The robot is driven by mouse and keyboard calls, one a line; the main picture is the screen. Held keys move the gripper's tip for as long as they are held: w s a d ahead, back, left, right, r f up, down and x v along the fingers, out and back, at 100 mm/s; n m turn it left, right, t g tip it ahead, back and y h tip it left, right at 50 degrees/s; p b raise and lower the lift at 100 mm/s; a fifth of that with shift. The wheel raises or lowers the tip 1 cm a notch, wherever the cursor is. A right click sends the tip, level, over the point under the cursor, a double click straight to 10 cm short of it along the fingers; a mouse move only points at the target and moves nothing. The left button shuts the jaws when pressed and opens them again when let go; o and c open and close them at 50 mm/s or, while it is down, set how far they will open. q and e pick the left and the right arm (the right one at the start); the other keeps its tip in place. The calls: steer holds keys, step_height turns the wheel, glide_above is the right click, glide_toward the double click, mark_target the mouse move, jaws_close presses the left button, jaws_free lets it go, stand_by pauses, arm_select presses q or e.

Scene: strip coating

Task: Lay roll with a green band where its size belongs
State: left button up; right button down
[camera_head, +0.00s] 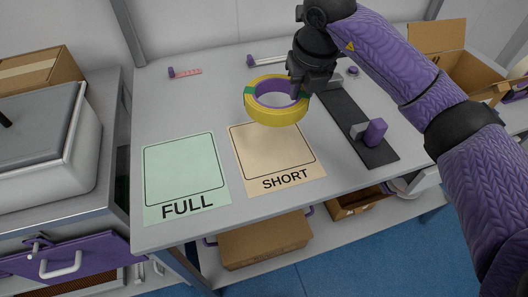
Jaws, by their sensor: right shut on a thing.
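A yellow roll (277,117) with green band patches and a purple inner core is in the head view, held in the air above the far part of the table. My right gripper (300,90) is shut on the roll's right side. Below and nearer lies a beige mat marked SHORT (287,182). To its left lies a pale green mat marked FULL (186,203). Both mats are bare inside their outlines. The roll overlaps the far edge of the SHORT mat in the picture. My left gripper is not in view.
A black strip fixture (375,155) with a purple knob (375,132) stands right of the mats. Small tools (185,73) lie at the table's back. A grey lidded bin (55,150) stands left. Cardboard boxes (265,240) sit on the shelf below.

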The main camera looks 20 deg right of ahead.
mark_target(290, 136)
steer(key=shift+n, duration=0.4)
steer(key=f+b, duration=0.1)
steer(key=f, duration=0.2)
steer(key=f+b, duration=0.2)
steer(key=f, duration=0.2)
steer(key=a+f+b, duration=0.1)
steer(key=f, duration=0.2)
steer(key=shift+s+f, duration=0.1)
steer(key=shift+f, duration=0.15)
steer(key=shift+r, duration=0.2)
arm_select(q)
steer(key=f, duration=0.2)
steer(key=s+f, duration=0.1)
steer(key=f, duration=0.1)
arm_select(e)
steer(key=shift+f, duration=0.1)
steer(key=c, duration=0.5)
jaws_free()
steer(key=shift+c, duration=0.2)
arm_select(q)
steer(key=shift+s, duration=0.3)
